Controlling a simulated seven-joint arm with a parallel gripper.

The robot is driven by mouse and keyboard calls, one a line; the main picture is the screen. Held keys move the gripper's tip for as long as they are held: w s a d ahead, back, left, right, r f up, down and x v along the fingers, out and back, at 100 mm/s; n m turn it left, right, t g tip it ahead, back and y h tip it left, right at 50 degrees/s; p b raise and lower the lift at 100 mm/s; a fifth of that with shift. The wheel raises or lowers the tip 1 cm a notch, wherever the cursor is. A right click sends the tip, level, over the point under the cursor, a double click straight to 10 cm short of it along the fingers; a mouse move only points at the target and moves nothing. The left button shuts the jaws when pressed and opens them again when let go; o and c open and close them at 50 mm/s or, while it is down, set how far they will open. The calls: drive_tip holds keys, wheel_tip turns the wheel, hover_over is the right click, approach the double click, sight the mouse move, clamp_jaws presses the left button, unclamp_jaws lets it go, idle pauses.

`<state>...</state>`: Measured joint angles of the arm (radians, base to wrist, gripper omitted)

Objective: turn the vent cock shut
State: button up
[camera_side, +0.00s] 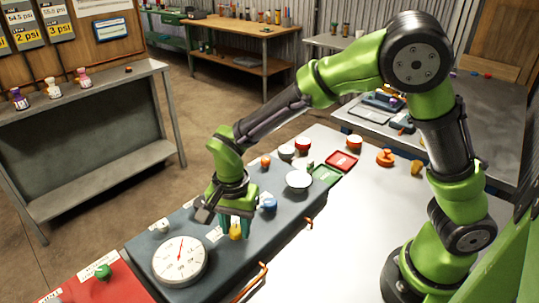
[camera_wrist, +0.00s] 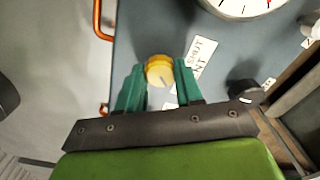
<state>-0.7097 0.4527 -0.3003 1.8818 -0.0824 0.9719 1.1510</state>
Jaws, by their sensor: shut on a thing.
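The vent cock is a yellow round knob (camera_side: 236,232) on the dark blue-grey panel (camera_side: 222,262), to the right of the large gauge in the side view. In the wrist view the yellow knob (camera_wrist: 159,70) sits between my teal fingertips, with a small dark mark on its top towards the lower right. A white label (camera_wrist: 196,60) beside it is partly hidden by a finger; letters like "NT" show. My gripper (camera_side: 235,224) points down and is shut on the knob; it also shows in the wrist view (camera_wrist: 160,76).
The white gauge (camera_side: 180,260) stands close to my gripper, its red needle pointing roughly up in the side view. A blue knob (camera_side: 269,204) is just right of my gripper. A dark knob (camera_wrist: 243,91) lies right of my fingers.

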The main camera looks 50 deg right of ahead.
sight(236, 229)
drive_tip(key=n, duration=0.8)
drive_tip(key=shift+n, duration=0.4)
drive_tip(key=n, duration=0.8)
drive_tip(key=shift+n, duration=0.6)
drive_tip(key=o, duration=1)
drive_tip(key=shift+o, duration=0.2)
wheel_tip(236, 229, up, 17)
